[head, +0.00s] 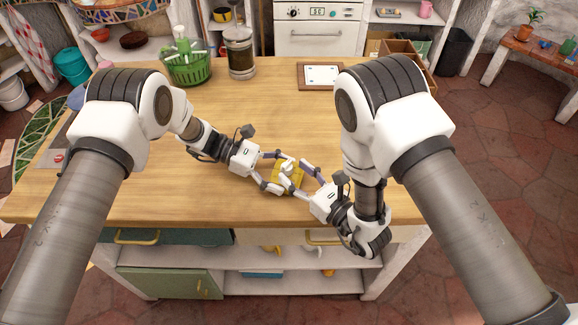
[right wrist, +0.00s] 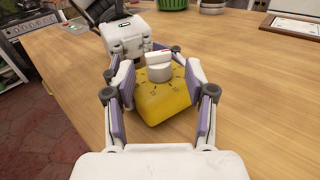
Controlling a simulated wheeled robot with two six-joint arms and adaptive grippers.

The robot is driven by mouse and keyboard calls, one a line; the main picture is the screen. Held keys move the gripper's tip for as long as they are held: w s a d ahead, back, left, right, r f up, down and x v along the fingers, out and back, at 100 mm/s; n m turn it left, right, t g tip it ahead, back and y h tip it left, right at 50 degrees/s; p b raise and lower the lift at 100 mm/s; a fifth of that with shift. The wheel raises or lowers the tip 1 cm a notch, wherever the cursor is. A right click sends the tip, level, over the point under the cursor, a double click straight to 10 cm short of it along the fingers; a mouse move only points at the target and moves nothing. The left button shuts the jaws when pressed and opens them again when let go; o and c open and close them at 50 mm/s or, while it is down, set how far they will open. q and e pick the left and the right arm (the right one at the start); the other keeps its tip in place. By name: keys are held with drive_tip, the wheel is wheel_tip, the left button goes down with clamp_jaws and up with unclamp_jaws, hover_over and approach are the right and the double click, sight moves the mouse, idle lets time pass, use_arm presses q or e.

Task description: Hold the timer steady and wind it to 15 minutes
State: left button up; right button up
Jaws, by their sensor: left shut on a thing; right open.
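The timer (head: 288,178) is a yellow block on the wooden counter near its front edge. In the right wrist view the timer (right wrist: 164,103) shows a white dial knob (right wrist: 158,68) on top and small dark marks on its face; I cannot read the setting. My left gripper (head: 275,171) is shut on the timer from the left, its fingers on two sides of the body. My right gripper (head: 294,180) is open at the timer's near right side. In the wrist view its fingers (right wrist: 164,110) stand apart on either side of the timer, with gaps.
The counter (head: 150,190) is clear around the grippers. A green basket (head: 187,68), a glass jar (head: 240,55) and a framed white board (head: 321,75) stand or lie at the back. A wooden box (head: 405,55) is at the back right.

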sight(287, 166)
drive_tip(key=v, duration=0.9)
drive_tip(key=shift+w+d, duration=0.1)
drive_tip(key=shift+w, duration=0.05)
drive_tip(key=shift+w, duration=0.1)
drive_tip(key=w+n+g+y, duration=0.1)
drive_tip(key=g+y, duration=0.1)
drive_tip(key=w+a+r+n+g+y, duration=0.1)
drive_tip(key=w+g+y, duration=0.1)
drive_tip(key=w+r+n+g+y, duration=0.1)
drive_tip(key=w+n+g+y, duration=0.1)
drive_tip(key=shift+w+a+y, duration=0.15)
drive_tip(key=shift+w+y, duration=0.1)
drive_tip(key=shift+y, duration=0.15)
drive_tip(key=w+d+n+g, duration=0.1)
drive_tip(key=g, duration=0.1)
drive_tip(key=w+d+f+n+g, duration=0.1)
drive_tip(key=d+n+g, duration=0.1)
drive_tip(key=w+d+n+g, duration=0.1)
drive_tip(key=g, duration=0.1)
drive_tip(key=shift+d+f+n+g, duration=0.15)
drive_tip(key=shift+f+n+g, duration=0.15)
drive_tip(key=shift+n, duration=0.1)
drive_tip(key=shift+w+d+f+g+h, duration=0.1)
drive_tip(key=shift+d+f+g+h, duration=0.1)
drive_tip(key=shift+d+g+h, duration=0.1)
drive_tip(key=a, duration=1.2)
drive_tip(key=shift+w, duration=0.1)
